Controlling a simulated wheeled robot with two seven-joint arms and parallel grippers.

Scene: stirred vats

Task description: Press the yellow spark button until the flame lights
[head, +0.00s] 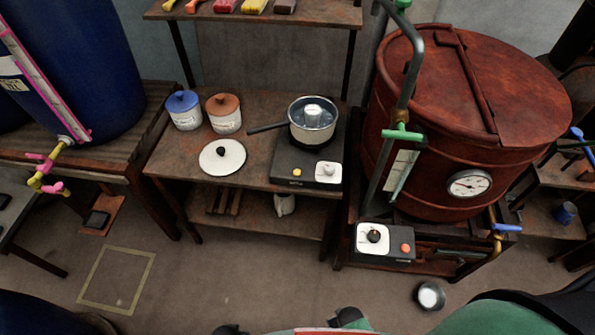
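The yellow spark button (297,172) is a small round knob on the front left of a dark stove (283,160) on the middle table. A white panel with a pale knob (328,171) is at the stove's front right. A steel saucepan (325,131) with a dark handle pointing left sits on the stove and covers the burner. No flame shows around the pan. Neither of my grippers can be made out in the head view; only dark parts, probably mine, show at the bottom edge.
A white lid (222,156), a blue-lidded jar (184,112) and a brown-lidded jar (224,114) stand left of the stove. A large red vat (455,120) stands right, with an orange button (405,248) on its control box. Floor in front is mostly clear.

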